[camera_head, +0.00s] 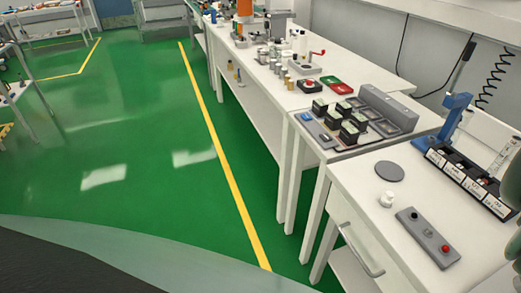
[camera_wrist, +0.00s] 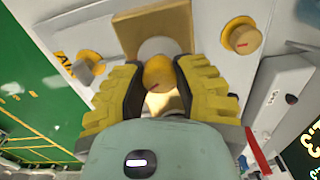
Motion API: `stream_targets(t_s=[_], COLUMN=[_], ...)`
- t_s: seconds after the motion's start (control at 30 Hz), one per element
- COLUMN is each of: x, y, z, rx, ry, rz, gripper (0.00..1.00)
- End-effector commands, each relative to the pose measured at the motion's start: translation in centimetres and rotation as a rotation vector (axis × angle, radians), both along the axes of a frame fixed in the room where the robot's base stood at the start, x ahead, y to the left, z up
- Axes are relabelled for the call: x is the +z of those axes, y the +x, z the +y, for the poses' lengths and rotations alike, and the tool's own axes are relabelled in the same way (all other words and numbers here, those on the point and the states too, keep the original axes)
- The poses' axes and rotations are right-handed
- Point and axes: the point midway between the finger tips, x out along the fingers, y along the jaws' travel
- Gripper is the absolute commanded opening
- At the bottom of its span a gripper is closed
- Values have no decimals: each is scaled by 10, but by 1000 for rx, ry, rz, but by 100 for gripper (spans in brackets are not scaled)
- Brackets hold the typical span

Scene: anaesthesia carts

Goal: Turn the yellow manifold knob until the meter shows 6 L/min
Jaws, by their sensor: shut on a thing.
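In the wrist view, my gripper (camera_wrist: 158,88) has its two yellow ribbed fingers closed on the sides of a round yellow knob (camera_wrist: 157,70). The knob has a small dark red mark on its lower face. It sits in front of a pale round part and a tan block (camera_wrist: 152,28). The head view does not show the gripper's fingers or this knob.
In the head view, a white cart (camera_head: 350,205) bears a grey button box (camera_head: 428,238) and a blue stand (camera_head: 455,108). Green floor lies left.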

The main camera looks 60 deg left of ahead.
Motion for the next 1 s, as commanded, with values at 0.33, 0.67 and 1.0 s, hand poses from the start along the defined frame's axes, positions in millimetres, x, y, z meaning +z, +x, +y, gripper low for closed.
stream_targets(t_s=[0.33,0.67,1.0], x=[-1,0,-1], y=[1,2,1], z=[2,1,1], rx=[333,646,969], ry=[-1,-3,-2], rz=[0,-2,-1], gripper=[0,0,0])
